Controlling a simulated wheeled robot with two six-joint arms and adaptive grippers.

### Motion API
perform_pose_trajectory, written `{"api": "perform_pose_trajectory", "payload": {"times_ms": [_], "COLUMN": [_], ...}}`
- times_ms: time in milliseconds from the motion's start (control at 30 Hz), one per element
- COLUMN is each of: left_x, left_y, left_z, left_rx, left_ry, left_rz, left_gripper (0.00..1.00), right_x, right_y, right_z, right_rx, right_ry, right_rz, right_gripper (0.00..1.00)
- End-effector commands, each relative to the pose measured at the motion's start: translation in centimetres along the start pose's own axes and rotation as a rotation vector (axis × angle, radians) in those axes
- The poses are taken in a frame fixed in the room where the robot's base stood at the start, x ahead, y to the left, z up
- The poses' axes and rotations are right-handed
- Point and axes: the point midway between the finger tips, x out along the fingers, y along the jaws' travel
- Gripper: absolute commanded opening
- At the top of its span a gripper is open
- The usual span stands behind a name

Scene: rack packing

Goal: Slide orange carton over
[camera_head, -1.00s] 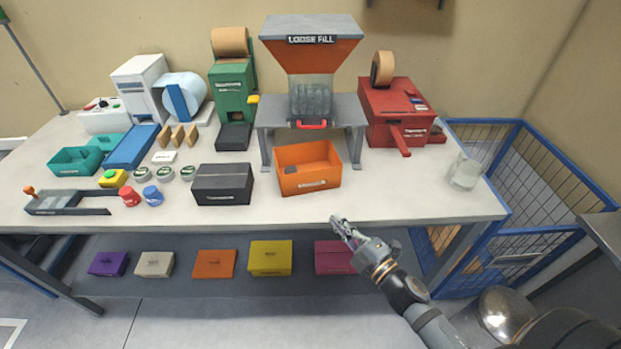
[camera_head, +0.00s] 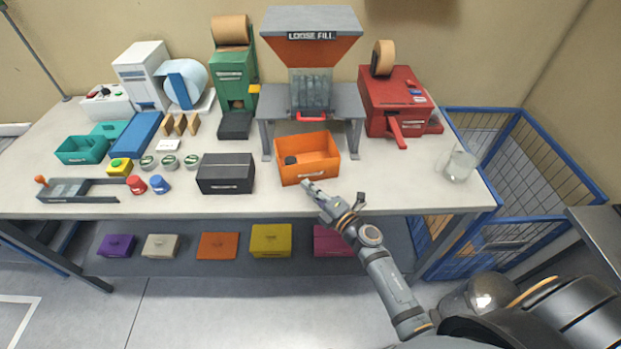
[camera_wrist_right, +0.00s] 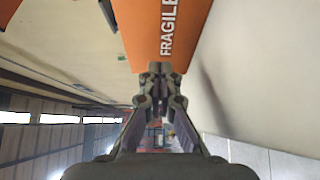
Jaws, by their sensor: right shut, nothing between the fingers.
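The orange carton (camera_head: 322,167) stands open-topped on the table, in front of the loose-fill machine. A small dark item (camera_head: 291,160) lies inside it. My right gripper (camera_head: 306,184) is shut and empty at the carton's near side, close to its front wall. In the right wrist view the fingertips (camera_wrist_right: 160,68) are together just at the carton's orange wall (camera_wrist_right: 165,30), which bears the word FRAGILE. I cannot tell whether they touch it. My left gripper is not in view.
The loose-fill machine (camera_head: 312,60) stands behind the carton on grey legs. A black box (camera_head: 226,174) sits to its left and a red tape machine (camera_head: 395,100) behind right. A clear glass (camera_head: 460,165) is near the right edge. The table is clear between carton and glass.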

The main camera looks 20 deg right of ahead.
Motion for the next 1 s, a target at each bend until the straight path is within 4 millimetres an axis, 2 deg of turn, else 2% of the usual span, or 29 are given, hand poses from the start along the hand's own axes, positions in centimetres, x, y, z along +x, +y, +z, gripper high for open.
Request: {"api": "perform_pose_trajectory", "payload": {"times_ms": [200,633,767,1000], "left_x": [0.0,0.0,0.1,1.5], "left_y": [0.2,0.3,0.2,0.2], "left_z": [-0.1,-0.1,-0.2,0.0], "left_rx": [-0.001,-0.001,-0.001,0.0], "left_ry": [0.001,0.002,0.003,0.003], "left_rz": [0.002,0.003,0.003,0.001], "left_gripper": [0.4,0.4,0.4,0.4], "right_x": [1.4,1.9,3.8,8.6], "right_y": [-0.1,-0.1,0.0,-0.3], "right_z": [1.5,1.9,3.9,8.8], "right_rx": [0.001,0.001,-0.001,0.001], "right_ry": [-0.001,-0.001,-0.002,-0.003], "right_rz": [0.0,0.001,0.002,0.002], "right_gripper": [0.0,0.0,0.0,0.0]}}
